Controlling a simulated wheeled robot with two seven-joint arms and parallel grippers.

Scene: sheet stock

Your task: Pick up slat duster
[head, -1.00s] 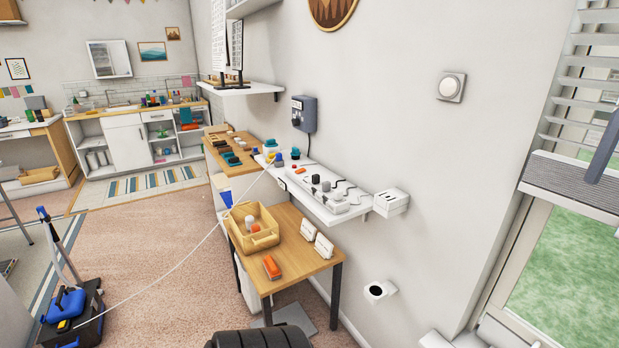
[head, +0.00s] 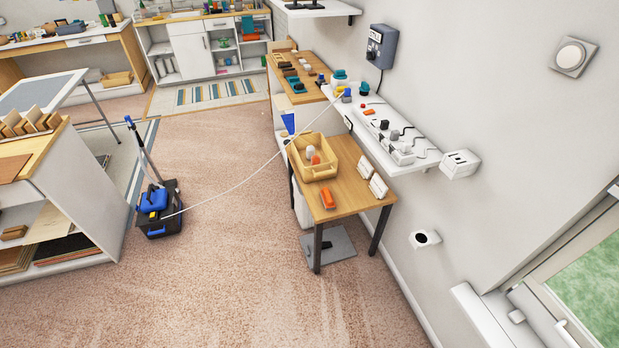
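I cannot make out a slat duster for certain in the head view. Neither of my grippers shows in the picture. A small wooden table (head: 345,198) stands against the wall at the centre right. On it are a tan bin (head: 316,172) with a white and an orange item inside, an orange block (head: 328,199) in front of the bin, and two white pieces (head: 372,176) at the right. A bright blue item (head: 288,123) shows behind the bin, too small to name.
A white wall shelf (head: 405,140) with cords and small devices hangs above the table. A blue and black wheeled machine (head: 157,205) stands on the carpet, with a thin white cord running toward the shelf. A white cabinet (head: 85,200) is at left. The carpet between is clear.

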